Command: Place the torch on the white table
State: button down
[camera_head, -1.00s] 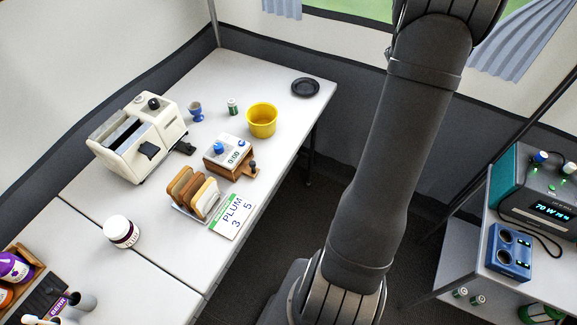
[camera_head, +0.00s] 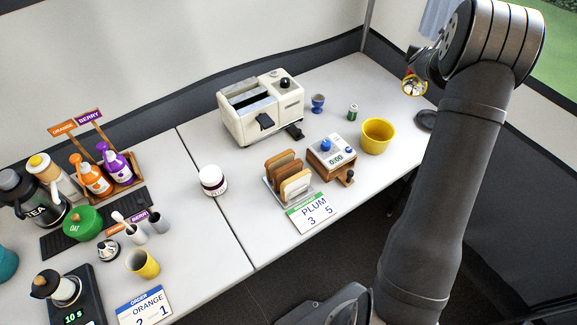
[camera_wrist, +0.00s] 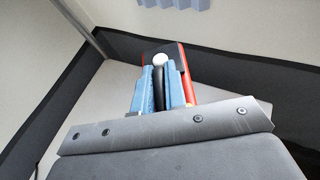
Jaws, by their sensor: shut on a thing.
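My gripper (camera_head: 422,70) is raised at the upper right in the head view, over the far right end of the white table (camera_head: 228,222). It is shut on the torch (camera_head: 413,87), whose round yellow-rimmed end faces the camera; the arm hides much of the rest. In the wrist view, my gripper's blue fingers (camera_wrist: 160,92) close around a dark part. The torch's red side (camera_wrist: 187,82) shows behind them, with a white knob near the fingertips. The torch is apart from the tabletop.
A toaster (camera_head: 260,108), blue egg cup (camera_head: 318,102), small can (camera_head: 353,112), yellow bowl (camera_head: 377,136), timer (camera_head: 330,152), toast rack (camera_head: 288,178) and jar (camera_head: 212,180) stand on the table. Bottles crowd its left. Bare tabletop lies around the jar and near the far edge.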

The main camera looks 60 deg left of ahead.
jog(key=s+a+n+g+y, duration=0.1)
jog(key=s+a, duration=0.3)
jog(key=a, duration=0.3)
jog(key=s+a+f+n+y, duration=0.1)
jog(key=s+a, duration=0.2)
jog(key=a, duration=0.4)
jog(key=shift+s+a+f+n+g+y, duration=0.3)
jog(key=shift+s+a+n+g, duration=0.05)
jog(key=shift+s+n+g, duration=0.05)
jog(key=s+a+f, duration=0.4)
jog(key=a+f, duration=0.6)
jog(key=f, duration=0.1)
jog(key=shift+s+a, duration=0.15)
jog(key=shift+a, duration=0.2)
jog(key=shift+f, duration=0.15)
jog(key=c, duration=1.5)
grip_release()
